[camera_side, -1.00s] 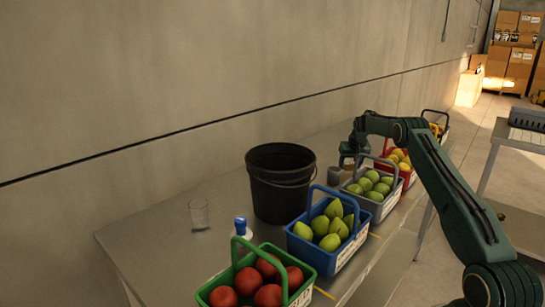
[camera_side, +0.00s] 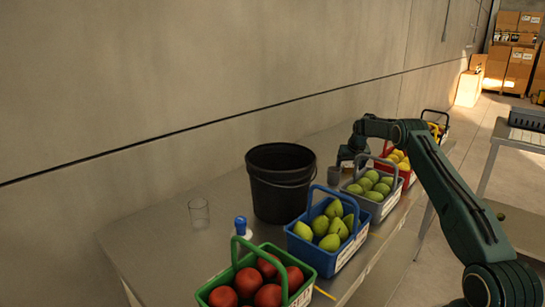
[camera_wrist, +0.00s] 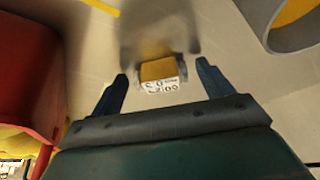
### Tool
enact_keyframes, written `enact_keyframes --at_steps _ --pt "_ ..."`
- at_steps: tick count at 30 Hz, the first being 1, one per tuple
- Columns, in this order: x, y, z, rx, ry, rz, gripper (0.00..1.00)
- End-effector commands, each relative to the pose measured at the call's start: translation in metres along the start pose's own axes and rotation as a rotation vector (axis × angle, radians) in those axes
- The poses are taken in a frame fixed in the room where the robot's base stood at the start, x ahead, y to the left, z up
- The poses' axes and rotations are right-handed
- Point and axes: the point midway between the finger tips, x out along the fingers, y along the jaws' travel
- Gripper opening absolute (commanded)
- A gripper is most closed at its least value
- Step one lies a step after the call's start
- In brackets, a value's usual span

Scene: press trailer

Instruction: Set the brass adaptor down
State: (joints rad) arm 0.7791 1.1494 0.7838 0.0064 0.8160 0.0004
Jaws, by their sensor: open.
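In the wrist view, a small brass-coloured block (camera_wrist: 158,69), which I take for the brass adaptor, shows between my fingertips with a white printed label at its near edge. My gripper (camera_wrist: 162,74) is open, with a gap on both sides of the block. A blurred grey shape lies just beyond it; I cannot tell whether it is part of the block or a reflection. In the side view my gripper (camera_side: 351,160) is low over the far part of the table, behind the grey basket, and the adaptor cannot be made out there.
A grey cup (camera_side: 334,174) stands close to my gripper. A grey basket of green fruit (camera_side: 372,186) and a red basket (camera_wrist: 25,75) are near. A black bucket (camera_side: 280,190), blue basket (camera_side: 325,232), glass (camera_side: 199,213) and blue-topped bottle (camera_side: 241,227) stand nearer the camera.

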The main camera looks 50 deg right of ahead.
Motion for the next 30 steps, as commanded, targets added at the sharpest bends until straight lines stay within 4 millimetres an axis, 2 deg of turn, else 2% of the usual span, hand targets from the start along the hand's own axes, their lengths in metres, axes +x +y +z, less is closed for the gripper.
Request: enact_keyframes --at_steps 8,13,30 --pt "-0.010 0.000 -0.002 0.000 0.000 0.000 0.79" --pt "-0.025 0.000 -0.002 0.000 0.001 0.000 0.79" --pt "-0.104 0.000 -0.002 0.000 0.001 0.000 0.79"
